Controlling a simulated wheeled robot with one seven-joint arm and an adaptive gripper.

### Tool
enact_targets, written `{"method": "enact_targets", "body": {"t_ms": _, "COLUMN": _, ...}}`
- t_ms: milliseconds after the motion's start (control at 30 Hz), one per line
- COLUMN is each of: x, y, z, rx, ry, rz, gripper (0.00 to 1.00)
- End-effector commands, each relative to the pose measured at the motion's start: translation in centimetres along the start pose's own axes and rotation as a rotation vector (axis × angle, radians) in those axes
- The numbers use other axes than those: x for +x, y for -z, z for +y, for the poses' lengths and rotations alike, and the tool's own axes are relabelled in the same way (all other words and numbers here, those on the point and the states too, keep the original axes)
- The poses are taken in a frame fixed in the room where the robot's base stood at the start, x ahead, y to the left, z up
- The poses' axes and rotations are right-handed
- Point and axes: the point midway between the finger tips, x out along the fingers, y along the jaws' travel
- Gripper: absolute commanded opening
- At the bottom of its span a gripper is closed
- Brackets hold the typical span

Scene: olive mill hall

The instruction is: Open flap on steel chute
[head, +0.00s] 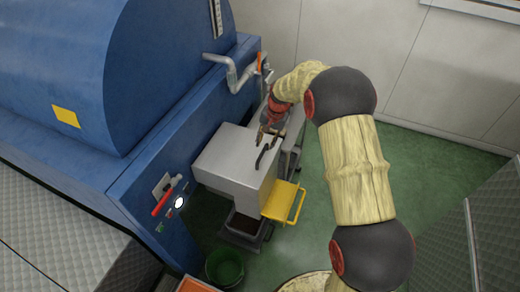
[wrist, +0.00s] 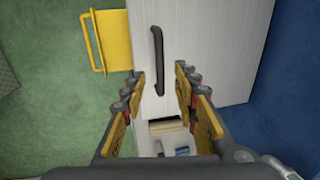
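The steel chute (head: 228,155) is a pale metal box against the blue machine. In the wrist view its pale metal (wrist: 222,40) fills the upper middle. A black bar handle (head: 265,156) is fixed on its top face, seen lengthwise in the wrist view (wrist: 157,50). A seam beside the handle may be the flap's edge; I cannot tell how far the flap extends. My gripper (head: 270,137) is above the handle's far end. In the wrist view my gripper (wrist: 158,74) is open, one finger either side of the handle's near end, with nothing held.
A yellow piece with a bar (head: 283,202) sticks out from the chute's side. Below the chute are a dark-filled container (head: 245,222) and a green bucket (head: 224,266). A red-handled lever (head: 165,197) and a bent pipe (head: 233,75) are on the blue machine (head: 150,140). Green floor is free at right.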

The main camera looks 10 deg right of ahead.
Motion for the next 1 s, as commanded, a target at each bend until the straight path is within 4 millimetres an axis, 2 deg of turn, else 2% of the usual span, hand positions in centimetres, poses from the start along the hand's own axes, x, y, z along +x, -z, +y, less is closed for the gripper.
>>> {"method": "enact_targets", "body": {"t_ms": 200, "x": 3.6, "y": -0.1, "z": 0.1, "rx": -0.002, "ry": -0.003, "rz": -0.004, "gripper": 0.3}}
{"method": "enact_targets", "body": {"t_ms": 400, "x": 5.8, "y": -0.1, "z": 0.1, "rx": -0.003, "ry": -0.002, "rz": -0.002, "gripper": 0.3}}
{"method": "enact_targets", "body": {"t_ms": 800, "x": 6.5, "y": -0.1, "z": 0.1, "rx": -0.003, "ry": -0.001, "rz": -0.001, "gripper": 0.29}}
{"method": "enact_targets", "body": {"t_ms": 1000, "x": 6.5, "y": -0.1, "z": 0.1, "rx": -0.003, "ry": -0.001, "rz": -0.001, "gripper": 0.18}}
